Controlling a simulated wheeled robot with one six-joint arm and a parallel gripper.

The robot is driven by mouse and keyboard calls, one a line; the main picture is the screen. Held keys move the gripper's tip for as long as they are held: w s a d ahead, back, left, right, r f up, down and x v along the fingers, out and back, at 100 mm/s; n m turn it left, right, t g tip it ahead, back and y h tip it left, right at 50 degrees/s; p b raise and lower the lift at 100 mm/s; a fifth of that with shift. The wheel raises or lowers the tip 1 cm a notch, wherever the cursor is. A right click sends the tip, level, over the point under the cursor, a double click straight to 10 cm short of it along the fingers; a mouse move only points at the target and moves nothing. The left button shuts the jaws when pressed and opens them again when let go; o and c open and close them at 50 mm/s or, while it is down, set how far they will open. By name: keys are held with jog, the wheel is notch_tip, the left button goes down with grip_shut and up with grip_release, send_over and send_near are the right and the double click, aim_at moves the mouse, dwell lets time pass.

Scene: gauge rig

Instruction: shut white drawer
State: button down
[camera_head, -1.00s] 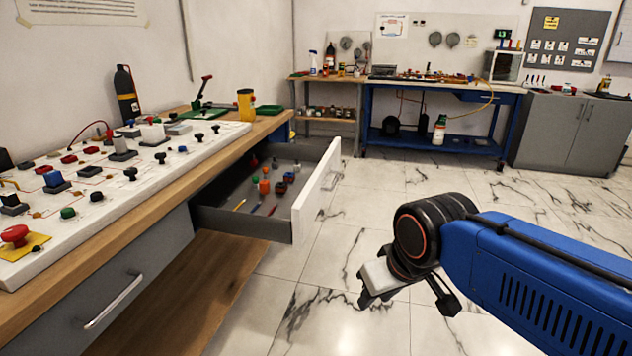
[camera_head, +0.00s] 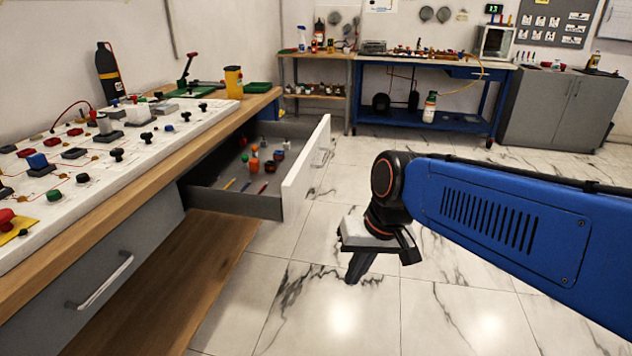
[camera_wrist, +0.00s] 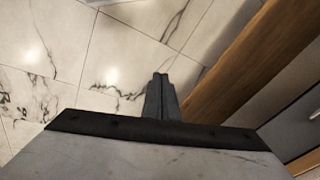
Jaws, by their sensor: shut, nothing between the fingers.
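The white drawer (camera_head: 306,168) is pulled well out from under the wooden bench, with a white front and a grey tray. Its handle is on the outer face, seen edge-on. Inside lie small orange, red, blue and yellow items (camera_head: 254,164). My gripper (camera_head: 357,274) is to the right of and below the drawer front, apart from it, pointing down over the floor. In the wrist view my gripper (camera_wrist: 160,84) shows its fingers together with nothing between them. The drawer front does not clearly show in the wrist view.
The wooden bench (camera_head: 150,200) carries a white panel (camera_head: 110,165) with knobs and switches. A closed grey drawer (camera_head: 120,270) with a bar handle is at the near left. Marble-tiled floor (camera_head: 300,300) is clear around my gripper. A blue workbench (camera_head: 450,112) stands at the back.

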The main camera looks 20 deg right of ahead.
jog(key=w+d+m+y, duration=0.1)
jog(key=w+m+y, duration=0.8)
jog(key=w+m, duration=0.45)
jog(key=w+d+m+t+y, duration=0.4)
jog(key=w+d+m+t, duration=0.45)
jog(key=w+d, duration=0.65)
jog(key=x, duration=1.1)
jog(key=shift+s+a+f, duration=0.15)
jog(key=shift+a+f, duration=0.1)
send_near(224, 185)
jog(key=w+a+r, duration=0.1)
jog(key=w+a, duration=0.1)
jog(key=w+a+r, duration=0.1)
jog(key=a+r, duration=0.1)
jog(key=a, duration=0.1)
jog(key=w+a+r, duration=0.2)
jog(key=a, duration=0.1)
jog(key=shift+w, duration=0.3)
jog(key=shift+w+a+r, duration=0.1)
jog(key=shift+w+r, duration=0.05)
jog(key=shift+r, duration=0.1)
